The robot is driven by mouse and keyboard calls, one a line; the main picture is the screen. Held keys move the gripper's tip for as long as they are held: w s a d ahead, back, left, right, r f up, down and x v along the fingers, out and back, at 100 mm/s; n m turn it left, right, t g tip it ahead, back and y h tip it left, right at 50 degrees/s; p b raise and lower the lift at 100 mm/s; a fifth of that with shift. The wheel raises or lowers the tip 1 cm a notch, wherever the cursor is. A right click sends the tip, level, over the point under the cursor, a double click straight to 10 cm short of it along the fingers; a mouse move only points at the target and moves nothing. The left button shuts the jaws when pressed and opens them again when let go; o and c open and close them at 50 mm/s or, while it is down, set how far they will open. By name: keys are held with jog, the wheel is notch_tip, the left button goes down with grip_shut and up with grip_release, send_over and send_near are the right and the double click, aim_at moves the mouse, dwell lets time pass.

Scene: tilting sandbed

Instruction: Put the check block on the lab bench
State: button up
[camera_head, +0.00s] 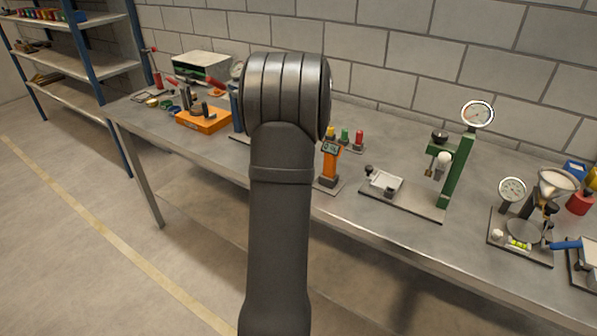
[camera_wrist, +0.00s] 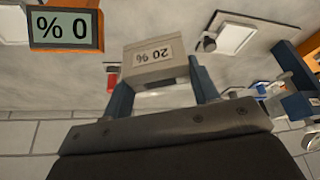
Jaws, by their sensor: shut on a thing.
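The check block (camera_wrist: 152,62) is a pale grey-beige block with a "20 %" label that reads upside down in the wrist view. My gripper (camera_wrist: 160,76) is shut on it, with one blue finger on each side. In the head view my dark arm hides the gripper and the block. The lab bench (camera_head: 395,160) is a long grey metal table along the wall, and its top (camera_wrist: 85,72) shows behind the block in the wrist view. I cannot tell how far the block is from the bench top.
An orange meter (camera_head: 329,165) stands just right of my arm; its display (camera_wrist: 65,29) reads "0 %". A plate with a white tray (camera_head: 385,181) and a green gauge stand (camera_head: 459,170) are further right. An orange box (camera_head: 203,118) sits left. Small coloured pieces (camera_head: 345,136) stand behind the meter.

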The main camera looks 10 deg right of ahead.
jog(key=a+f, duration=0.1)
jog(key=f, duration=0.2)
jog(key=a+f, duration=0.1)
jog(key=f, duration=0.2)
jog(key=w+a+f, duration=0.1)
jog(key=a+f, duration=0.1)
jog(key=f, duration=0.1)
jog(key=shift+w, duration=0.1)
jog(key=shift+f, duration=2.2)
jog(key=shift+f, duration=0.15)
jog(key=o, duration=1.2)
jog(key=v, duration=1.2)
